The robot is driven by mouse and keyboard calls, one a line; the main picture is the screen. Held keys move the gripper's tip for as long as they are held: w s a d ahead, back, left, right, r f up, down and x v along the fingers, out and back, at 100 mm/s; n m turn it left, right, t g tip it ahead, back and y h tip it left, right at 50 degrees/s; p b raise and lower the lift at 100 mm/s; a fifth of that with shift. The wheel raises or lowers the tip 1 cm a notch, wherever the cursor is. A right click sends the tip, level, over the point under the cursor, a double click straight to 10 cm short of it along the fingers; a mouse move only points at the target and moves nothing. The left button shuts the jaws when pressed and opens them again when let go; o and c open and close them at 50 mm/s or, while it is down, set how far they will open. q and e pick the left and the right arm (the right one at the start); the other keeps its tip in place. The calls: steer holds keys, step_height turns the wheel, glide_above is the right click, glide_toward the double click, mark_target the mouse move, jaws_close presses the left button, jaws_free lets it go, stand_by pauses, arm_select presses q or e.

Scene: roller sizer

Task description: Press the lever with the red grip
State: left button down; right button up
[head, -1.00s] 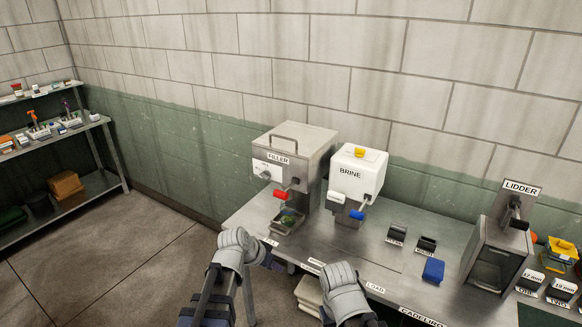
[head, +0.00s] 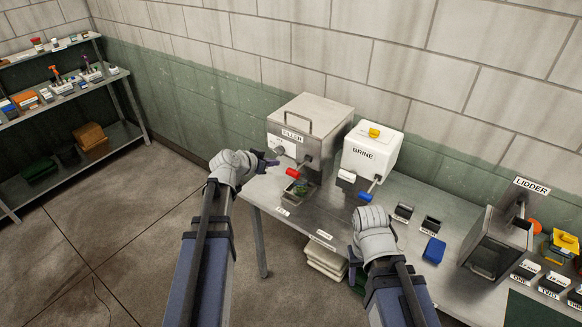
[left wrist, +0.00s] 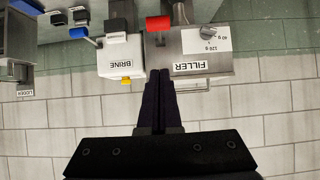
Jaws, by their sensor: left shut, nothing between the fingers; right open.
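The lever's red grip (head: 291,172) sticks out from the front of the grey metal FILLER machine (head: 315,112). It also shows in the left wrist view (left wrist: 158,24), beyond my fingertips and in line with them. My left gripper (head: 270,161) is shut and empty, just left of the red grip and at the front of the filler. In the left wrist view its dark fingers (left wrist: 160,78) lie together, with a visible gap to the grip. My right gripper (head: 372,218) is open over the table's front edge; its fingertips are mostly hidden.
A small tray (head: 299,188) sits under the filler. The white BRINE machine (head: 372,147) with a blue-gripped lever (head: 366,196) stands right of it. A blue block (head: 434,250), dark bins and the LIDDER machine (head: 495,243) are further right. Shelving stands at the far left.

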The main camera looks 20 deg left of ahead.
arm_select(q)
steer(key=shift+f, duration=0.1)
steer(key=b, duration=0.6)
glide_above(289, 169)
steer(key=s, duration=0.3)
step_height(289, 169, down, 6)
steer(key=shift+d+f+b, duration=0.25)
steer(key=shift+f+b, duration=0.6)
steer(key=shift+b, duration=0.05)
steer(key=shift+d+f+b, duration=0.2)
steer(key=shift+f+b, duration=0.65)
